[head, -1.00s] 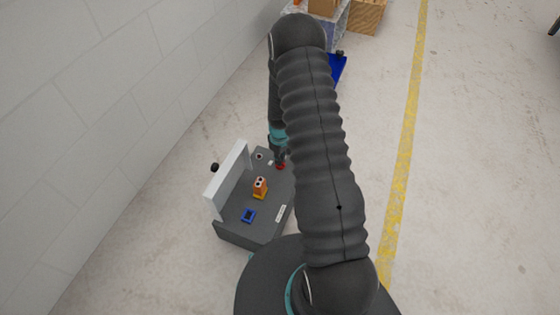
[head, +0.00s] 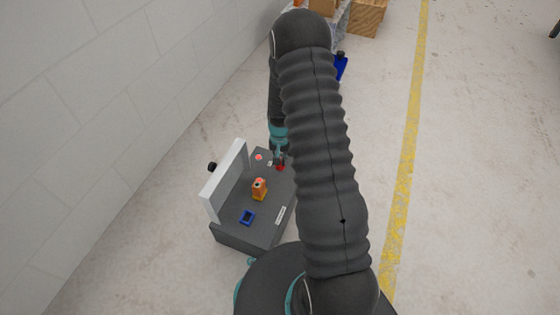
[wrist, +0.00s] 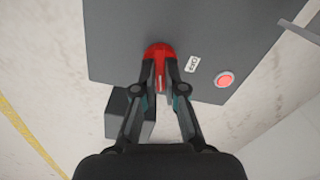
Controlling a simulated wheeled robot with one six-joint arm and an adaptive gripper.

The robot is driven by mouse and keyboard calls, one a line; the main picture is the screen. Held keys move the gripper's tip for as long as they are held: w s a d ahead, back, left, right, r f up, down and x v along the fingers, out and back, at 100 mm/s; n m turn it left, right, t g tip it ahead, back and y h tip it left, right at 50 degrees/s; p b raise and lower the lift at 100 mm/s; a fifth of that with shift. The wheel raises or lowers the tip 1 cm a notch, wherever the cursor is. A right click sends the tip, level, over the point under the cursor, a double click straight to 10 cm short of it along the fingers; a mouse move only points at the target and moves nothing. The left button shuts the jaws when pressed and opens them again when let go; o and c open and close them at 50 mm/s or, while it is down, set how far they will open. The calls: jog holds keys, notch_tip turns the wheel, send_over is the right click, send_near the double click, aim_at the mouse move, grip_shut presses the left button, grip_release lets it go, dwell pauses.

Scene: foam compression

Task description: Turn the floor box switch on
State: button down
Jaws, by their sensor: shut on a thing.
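The floor box (head: 262,226) is a dark grey box beside the wall, and its top also shows in the wrist view (wrist: 120,30). A red rotary switch (wrist: 158,51) sits near its edge; it is small in the head view (head: 281,168). My gripper (wrist: 160,82) is shut on the red switch, one finger on each side. The fingers partly hide the switch. A round red lamp (wrist: 225,80) with a light rim looks lit on the box, and it also shows red in the head view (head: 259,157).
A light upright panel (head: 224,180) stands along the box's wall side. An orange part (head: 259,188) and a blue square frame (head: 247,217) are on the box top. A small white label (wrist: 192,64) is beside the switch. Open floor lies to the right.

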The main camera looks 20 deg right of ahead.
jog(key=shift+m+b, duration=0.35)
jog(key=shift+m, duration=1.25)
jog(key=c, duration=1.2)
grip_release()
jog(key=shift+c, duration=0.2)
notch_tip(320, 180, up, 12)
